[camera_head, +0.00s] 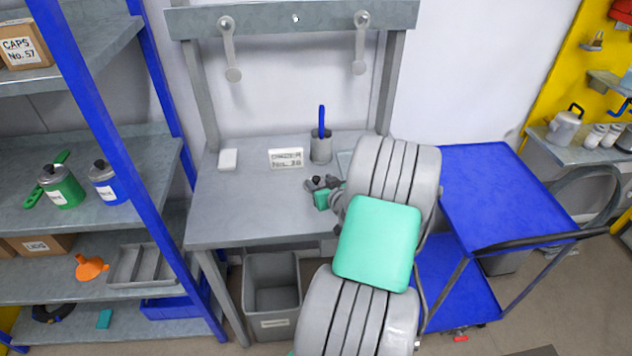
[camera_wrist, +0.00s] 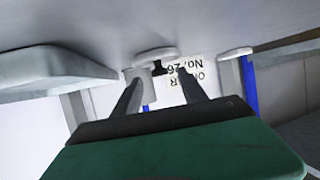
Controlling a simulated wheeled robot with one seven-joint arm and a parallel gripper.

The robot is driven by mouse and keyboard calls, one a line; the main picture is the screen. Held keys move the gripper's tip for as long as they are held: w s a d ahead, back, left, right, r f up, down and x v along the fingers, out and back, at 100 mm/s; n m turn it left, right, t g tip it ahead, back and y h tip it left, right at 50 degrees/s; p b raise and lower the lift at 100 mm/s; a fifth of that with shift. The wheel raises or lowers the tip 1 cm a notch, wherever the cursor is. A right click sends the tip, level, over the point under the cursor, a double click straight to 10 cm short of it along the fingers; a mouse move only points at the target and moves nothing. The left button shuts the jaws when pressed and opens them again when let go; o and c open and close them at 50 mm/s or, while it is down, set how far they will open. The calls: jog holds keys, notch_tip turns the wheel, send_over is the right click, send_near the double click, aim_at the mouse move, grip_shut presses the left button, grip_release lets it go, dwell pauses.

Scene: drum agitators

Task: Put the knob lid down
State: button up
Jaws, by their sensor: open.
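The knob lid (camera_wrist: 155,54) is a pale grey disc with a small black knob. In the upside-down wrist view it appears to rest flat on the bench top, knob up. In the head view it is small, with its dark knob (camera_head: 316,179) near the bench's middle. My gripper (camera_wrist: 160,75) is open, its two fingers apart on either side of the knob. No contact with the knob is visible. In the head view my gripper (camera_head: 322,187) is low over the bench, its fingers partly hidden.
The grey bench (camera_head: 235,210) bears a sign reading No. 26 (camera_head: 286,158), a grey can (camera_head: 321,148) with a blue handle, and a white block (camera_head: 228,159). The bench's left and front are clear. A blue cart (camera_head: 500,200) stands right, shelving (camera_head: 90,220) left.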

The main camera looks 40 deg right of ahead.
aim_at(316, 182)
jog(key=x, duration=0.2)
jog(key=shift+w+d+f, duration=0.1)
jog(key=shift+w, duration=0.15)
jog(key=shift+c, duration=0.3)
grip_shut()
